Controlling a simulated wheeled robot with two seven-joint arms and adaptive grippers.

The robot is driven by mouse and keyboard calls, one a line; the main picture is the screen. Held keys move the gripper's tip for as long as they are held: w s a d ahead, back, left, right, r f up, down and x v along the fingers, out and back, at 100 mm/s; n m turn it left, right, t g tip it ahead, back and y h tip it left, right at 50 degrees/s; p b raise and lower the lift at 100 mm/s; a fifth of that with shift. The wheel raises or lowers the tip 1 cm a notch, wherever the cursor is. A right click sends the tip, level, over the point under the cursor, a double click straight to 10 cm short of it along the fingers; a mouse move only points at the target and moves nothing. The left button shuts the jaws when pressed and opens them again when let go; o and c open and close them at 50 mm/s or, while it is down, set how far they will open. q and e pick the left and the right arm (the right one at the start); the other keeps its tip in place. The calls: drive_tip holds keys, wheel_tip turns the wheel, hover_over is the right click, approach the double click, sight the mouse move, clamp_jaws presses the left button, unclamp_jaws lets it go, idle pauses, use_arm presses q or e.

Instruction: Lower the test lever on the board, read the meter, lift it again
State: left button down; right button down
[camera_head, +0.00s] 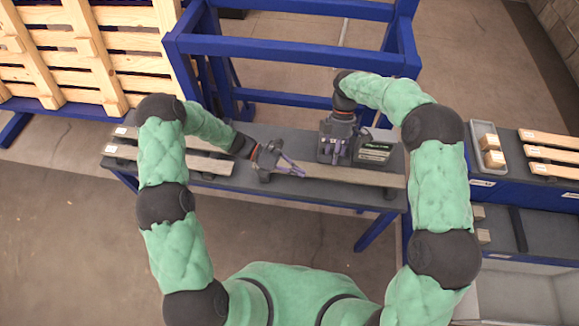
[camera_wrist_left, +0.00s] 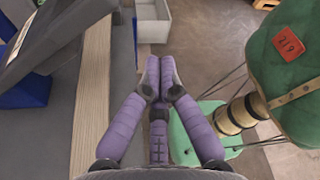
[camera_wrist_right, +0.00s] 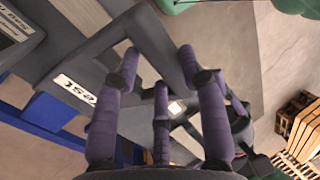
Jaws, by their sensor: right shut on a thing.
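In the right wrist view a dark grey board (camera_wrist_right: 105,78) carries a white label reading "test". My right gripper (camera_wrist_right: 159,57) is shut on a dark grey bar, seemingly the test lever (camera_wrist_right: 155,38), with one finger on each side of it. The lever's angle is hard to tell. In the head view my right gripper (camera_head: 332,150) is over the bench, just left of the meter (camera_head: 374,152). The meter's display is too small to read; part of its face (camera_wrist_right: 14,28) shows at the right wrist view's upper left. My left gripper (camera_head: 301,172) is shut and empty, its fingertips together.
The bench (camera_head: 270,133) holds wooden planks (camera_head: 345,176) along its near side. A blue frame (camera_head: 290,48) stands behind it, and pallets (camera_head: 95,50) are at the upper left. A grey tray (camera_head: 484,137) with wooden blocks is at the right.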

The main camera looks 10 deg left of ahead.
use_arm(q)
drive_tip(key=d, duration=0.1)
drive_tip(key=w+d+r, duration=0.1)
drive_tip(key=d, duration=0.1)
drive_tip(key=d+r, duration=0.1)
drive_tip(key=shift+w+d, duration=0.2)
drive_tip(key=shift+d, duration=0.05)
use_arm(e)
drive_tip(key=shift+w+r, duration=0.1)
drive_tip(key=shift+w, duration=0.3)
use_arm(q)
drive_tip(key=shift+w+r, duration=0.45)
drive_tip(key=shift+r, duration=0.3)
use_arm(e)
drive_tip(key=shift+s, duration=0.1)
drive_tip(key=c, duration=1.1)
unclamp_jaws()
use_arm(q)
drive_tip(key=shift+w, duration=0.15)
use_arm(e)
drive_tip(key=shift+o, duration=0.2)
